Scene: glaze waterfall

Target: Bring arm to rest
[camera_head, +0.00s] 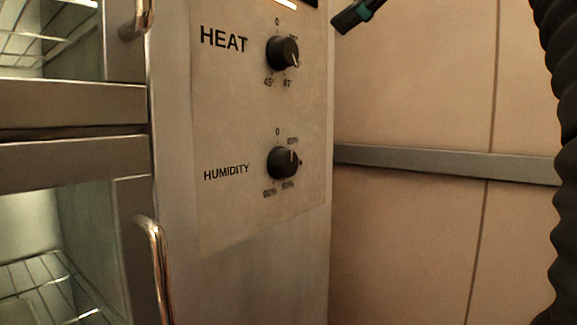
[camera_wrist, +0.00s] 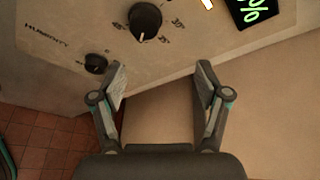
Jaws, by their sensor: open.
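My gripper (camera_wrist: 160,86) is open and empty in the wrist view, its two fingers spread apart near the edge of a control panel. In the head view only a dark tip of my gripper (camera_head: 356,15) shows at the top, right of the panel. The rest of it is out of that view. The panel (camera_head: 225,110) carries a black heat knob (camera_head: 283,53) and a black humidity knob (camera_head: 284,161). In the wrist view the heat knob (camera_wrist: 145,20) is ahead of the fingers, and the humidity knob (camera_wrist: 96,63) is beside the left finger. Neither knob is between the fingers.
A metal cabinet with door handles (camera_head: 156,270) and wire racks (camera_head: 45,285) stands at the left. A tan wall with a grey rail (camera_head: 440,163) is at the right. A green-lit display (camera_wrist: 254,10) and red floor tiles (camera_wrist: 45,140) show in the wrist view.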

